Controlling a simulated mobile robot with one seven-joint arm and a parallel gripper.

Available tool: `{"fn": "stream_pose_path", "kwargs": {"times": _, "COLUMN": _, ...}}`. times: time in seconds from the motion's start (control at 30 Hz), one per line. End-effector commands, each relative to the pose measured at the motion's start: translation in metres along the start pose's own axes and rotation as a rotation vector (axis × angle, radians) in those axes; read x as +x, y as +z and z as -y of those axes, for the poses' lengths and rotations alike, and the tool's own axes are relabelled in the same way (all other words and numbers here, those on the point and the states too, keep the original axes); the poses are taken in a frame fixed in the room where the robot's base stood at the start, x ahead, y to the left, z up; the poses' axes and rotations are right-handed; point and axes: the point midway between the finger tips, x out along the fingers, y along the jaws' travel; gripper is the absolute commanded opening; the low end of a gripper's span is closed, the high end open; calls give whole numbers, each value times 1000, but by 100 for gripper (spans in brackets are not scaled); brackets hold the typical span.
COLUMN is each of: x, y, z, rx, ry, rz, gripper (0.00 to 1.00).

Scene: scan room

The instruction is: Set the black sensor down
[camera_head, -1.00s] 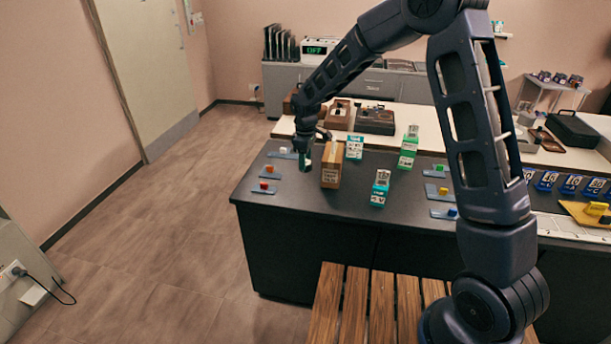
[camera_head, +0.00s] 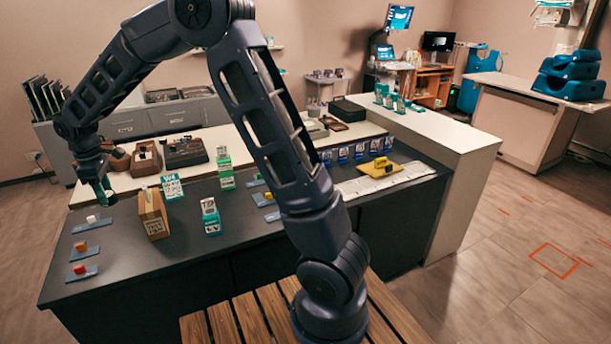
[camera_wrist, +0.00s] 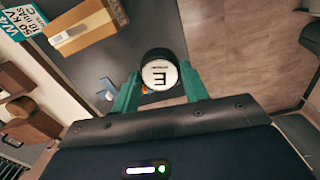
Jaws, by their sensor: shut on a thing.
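My gripper (camera_wrist: 160,88) is shut on the black sensor (camera_wrist: 146,60), a short black cylinder with a white round face marked "E". The green fingers clasp it from both sides. In the head view my gripper (camera_head: 104,192) is over the far left part of the dark counter (camera_head: 130,262), left of an upright cardboard box (camera_head: 153,214). The sensor is hardly discernible there. I cannot tell how far it is above the surface. The wrist view shows the cardboard box (camera_wrist: 88,26) at upper left, apart from the sensor.
Small blue plates with white (camera_head: 92,219), orange (camera_head: 81,246) and red (camera_head: 80,269) pieces line the counter's left end. Teal-and-white cartons (camera_head: 210,216) stand right of the box. A yellow item (camera_head: 379,167) lies farther right. Bare counter lies between plates and box.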

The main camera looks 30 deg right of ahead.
Motion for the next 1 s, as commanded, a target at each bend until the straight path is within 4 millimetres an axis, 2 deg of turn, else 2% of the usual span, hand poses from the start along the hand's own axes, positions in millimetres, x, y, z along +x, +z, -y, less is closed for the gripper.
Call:
{"fn": "stream_pose_path", "kwargs": {"times": 0.37, "x": -1, "y": 49, "z": -70, "rx": 113, "ry": 0, "rz": 2, "gripper": 19}}
{"fn": "stream_pose_path", "kwargs": {"times": 0.67, "x": 0, "y": 119, "z": -145, "rx": 246, "ry": 1, "rz": 6, "gripper": 19}}
{"fn": "stream_pose_path", "kwargs": {"times": 1.0, "x": 0, "y": 213, "z": -218, "rx": 399, "ry": 0, "rz": 9, "gripper": 19}}
